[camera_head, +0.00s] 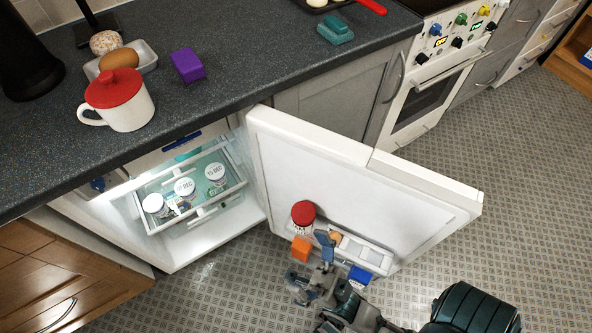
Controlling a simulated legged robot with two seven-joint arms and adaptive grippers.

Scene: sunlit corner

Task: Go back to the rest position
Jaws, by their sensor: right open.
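My right gripper (314,266) is in front of the lower part of the open fridge door (345,170). Its arm comes in from the bottom right. Its fingers are apart, and I see nothing held between them. An orange block (301,249) shows just beyond the fingers and a blue-and-white item (360,275) shows to their right, both by the door's lower shelf. A red-lidded white jar (303,214) stands on that shelf, above the gripper in the picture. The gripper hides part of the shelf. My left gripper is not in view.
The fridge holds a pulled-out drawer (150,226) with several white-lidded jars. The dark worktop (250,60) carries a red-lidded mug (120,100), a purple block (188,65) and a teal item (335,29). A white oven (425,90) stands right. Tiled floor (530,180) is clear at right.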

